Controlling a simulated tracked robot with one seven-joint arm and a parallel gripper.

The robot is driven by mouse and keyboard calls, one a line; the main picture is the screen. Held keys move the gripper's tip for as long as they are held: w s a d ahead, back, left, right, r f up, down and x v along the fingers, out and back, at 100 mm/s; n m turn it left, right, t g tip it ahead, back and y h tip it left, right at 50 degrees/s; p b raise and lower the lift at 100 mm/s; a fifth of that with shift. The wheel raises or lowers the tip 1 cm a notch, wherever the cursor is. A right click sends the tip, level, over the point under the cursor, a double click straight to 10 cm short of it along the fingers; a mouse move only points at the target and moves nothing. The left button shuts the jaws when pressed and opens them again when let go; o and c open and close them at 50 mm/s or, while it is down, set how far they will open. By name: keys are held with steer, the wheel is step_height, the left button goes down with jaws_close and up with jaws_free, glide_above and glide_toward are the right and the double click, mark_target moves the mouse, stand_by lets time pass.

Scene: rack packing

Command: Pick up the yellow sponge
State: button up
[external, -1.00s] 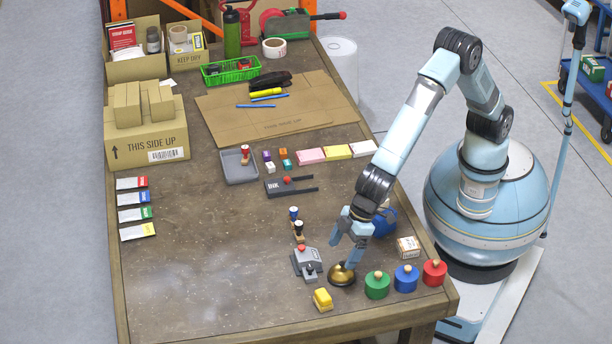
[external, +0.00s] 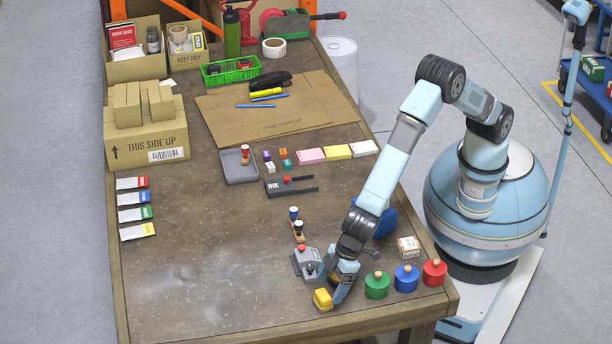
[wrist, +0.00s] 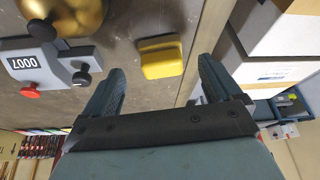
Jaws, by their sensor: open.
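The yellow sponge (external: 322,300) lies on the table near its front edge, and it also shows in the wrist view (wrist: 161,57). My gripper (external: 338,292) is low over the table, just right of the sponge in the external view. In the wrist view my gripper (wrist: 161,66) is open and empty, with the sponge ahead of it between the lines of its two fingers.
A grey numbering stamp (external: 306,262) stands just behind the sponge. The brass bell (wrist: 75,14) is close by, mostly hidden by my gripper in the external view. Green (external: 376,286), blue (external: 406,279) and red (external: 434,273) weights stand to the right. The table left of the sponge is clear.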

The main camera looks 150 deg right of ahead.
mark_target(325, 294)
steer(key=x, duration=0.5)
steer(key=shift+w+r, duration=0.1)
steer(key=shift+w, duration=0.25)
steer(key=c, duration=1.1)
steer(key=shift+r, duration=0.1)
steer(key=shift+c, duration=0.2)
